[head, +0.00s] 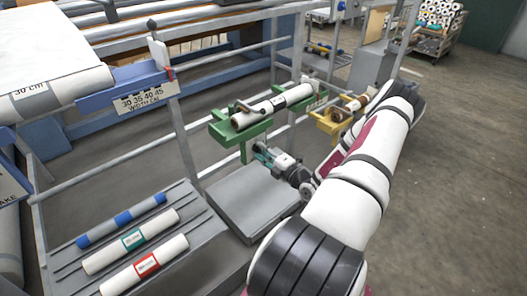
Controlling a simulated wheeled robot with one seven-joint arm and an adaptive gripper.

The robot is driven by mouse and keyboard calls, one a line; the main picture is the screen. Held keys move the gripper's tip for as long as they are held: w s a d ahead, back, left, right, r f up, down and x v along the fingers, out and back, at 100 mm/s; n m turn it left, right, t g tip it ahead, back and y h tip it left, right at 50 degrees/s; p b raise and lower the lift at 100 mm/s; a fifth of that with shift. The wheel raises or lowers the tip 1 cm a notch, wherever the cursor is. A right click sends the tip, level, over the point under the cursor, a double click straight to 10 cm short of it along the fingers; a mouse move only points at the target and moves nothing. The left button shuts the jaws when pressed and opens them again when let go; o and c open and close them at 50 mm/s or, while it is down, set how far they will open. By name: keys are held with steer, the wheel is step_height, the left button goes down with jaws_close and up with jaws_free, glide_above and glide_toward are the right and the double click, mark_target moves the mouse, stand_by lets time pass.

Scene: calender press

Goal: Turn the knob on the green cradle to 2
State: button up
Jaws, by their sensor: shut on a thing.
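The green cradle (222,133) stands on a post near the middle of the head view, with a white roll (272,105) lying across it. My gripper (261,153) is just in front of and below the cradle's right part, at the end of my arm, which reaches in from the lower right. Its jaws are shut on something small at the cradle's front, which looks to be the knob. The knob itself is hidden behind the fingers, and its pointer and numbers cannot be read.
A yellow cradle (327,122) stands to the right, close to my arm. A grey platform (240,205) is below my gripper. Several rolls lie on a rack (190,222) at lower left. Grey rails run behind the cradles. The floor at right is clear.

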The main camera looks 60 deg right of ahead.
stand_by(0.3)
steer(key=o, duration=1.2)
steer(key=v, duration=1.2)
steer(key=shift+a, duration=0.1)
